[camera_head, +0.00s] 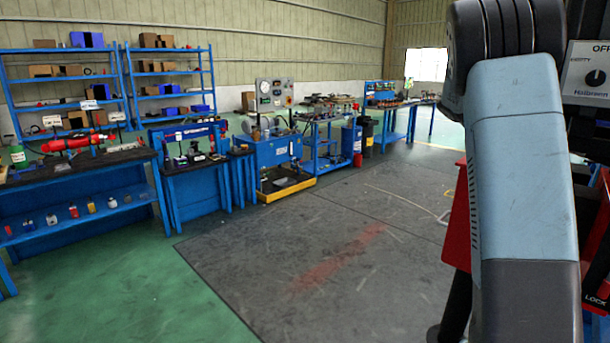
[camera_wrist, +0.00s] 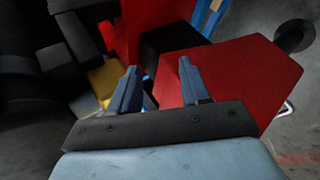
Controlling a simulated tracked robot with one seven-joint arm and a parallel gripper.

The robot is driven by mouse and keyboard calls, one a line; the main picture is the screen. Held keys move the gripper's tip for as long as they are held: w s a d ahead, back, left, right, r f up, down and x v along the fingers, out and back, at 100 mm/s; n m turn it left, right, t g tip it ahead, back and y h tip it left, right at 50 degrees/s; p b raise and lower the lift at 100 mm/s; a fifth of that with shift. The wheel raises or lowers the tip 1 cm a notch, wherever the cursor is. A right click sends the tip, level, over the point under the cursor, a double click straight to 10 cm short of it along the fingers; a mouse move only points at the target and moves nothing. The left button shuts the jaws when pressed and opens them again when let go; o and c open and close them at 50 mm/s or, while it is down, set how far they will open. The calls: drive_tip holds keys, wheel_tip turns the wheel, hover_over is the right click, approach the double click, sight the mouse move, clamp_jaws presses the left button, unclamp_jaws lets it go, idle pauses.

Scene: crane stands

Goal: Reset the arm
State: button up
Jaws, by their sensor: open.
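My gripper (camera_wrist: 158,84) shows in the wrist view. Its two blue-grey fingers stand apart with nothing between them. Beyond the fingers are a red panel (camera_wrist: 235,85) and dark parts, with grey floor past them. In the head view my light-blue arm link (camera_head: 523,170) fills the right side, bent at a dark joint at the top. My gripper is not visible in the head view.
Blue workbenches (camera_head: 85,205) with tools stand along the left, with blue shelves (camera_head: 128,85) of boxes behind. A blue machine with a yellow tray (camera_head: 286,189) stands mid-view. The dark floor (camera_head: 330,240) ahead is clear. A control panel (camera_head: 588,75) is at the right edge.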

drive_tip(key=s+a+f+n+t+y, duration=0.1)
drive_tip(key=s+a+t+y, duration=0.3)
drive_tip(key=s+a, duration=1.2)
drive_tip(key=s+a+f+n+t+y, duration=0.2)
drive_tip(key=s+a+t+y, duration=0.3)
drive_tip(key=s+a, duration=1.1)
drive_tip(key=shift+s+a+f+y, duration=0.4)
drive_tip(key=shift+f+y, duration=0.05)
drive_tip(key=shift+y, duration=0.05)
drive_tip(key=shift+a, duration=0.15)
